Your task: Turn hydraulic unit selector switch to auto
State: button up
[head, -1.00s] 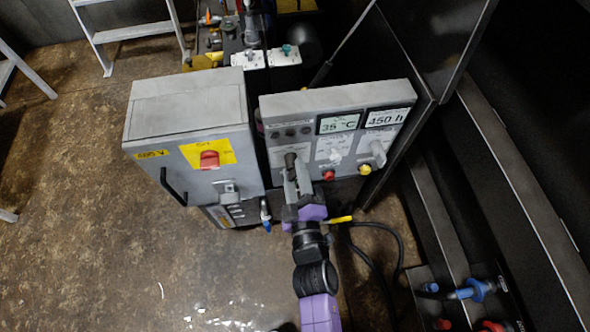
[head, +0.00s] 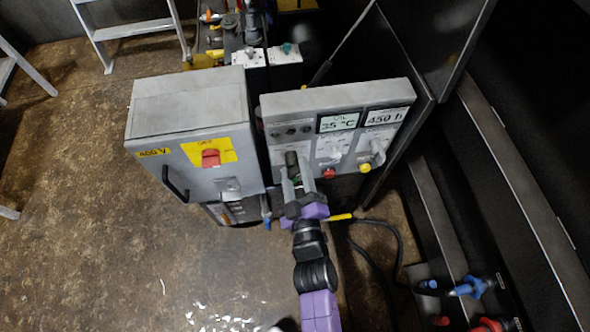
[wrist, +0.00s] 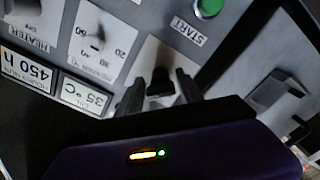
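The selector switch on the hydraulic unit is a dark knob (head: 291,158) at the left part of the grey control panel (head: 277,105). It also shows in the wrist view as a black knob (wrist: 160,80) on a light plate. My gripper (head: 296,172) is in front of the panel, with its fingers apart on either side of the knob. In the wrist view my gripper (wrist: 160,90) shows a gap between each finger and the knob. The switch's labels are hidden or too blurred to read, so its setting cannot be told.
A green START button (wrist: 208,7) is close to the knob. A red button (head: 329,173), a yellow button (head: 364,168) and other knobs sit to the right. A grey 400 V cabinet (head: 190,105) stands close on the left. Dark walls bound the right; floor is open at left.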

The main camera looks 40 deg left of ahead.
jog(key=shift+o, duration=0.9)
jog(key=shift+r, duration=0.1)
jog(key=shift+s, duration=0.15)
jog(key=p+v, duration=0.2)
jog(key=v, duration=0.5)
jog(key=shift+s+d, duration=0.15)
jog(key=shift+d, duration=0.1)
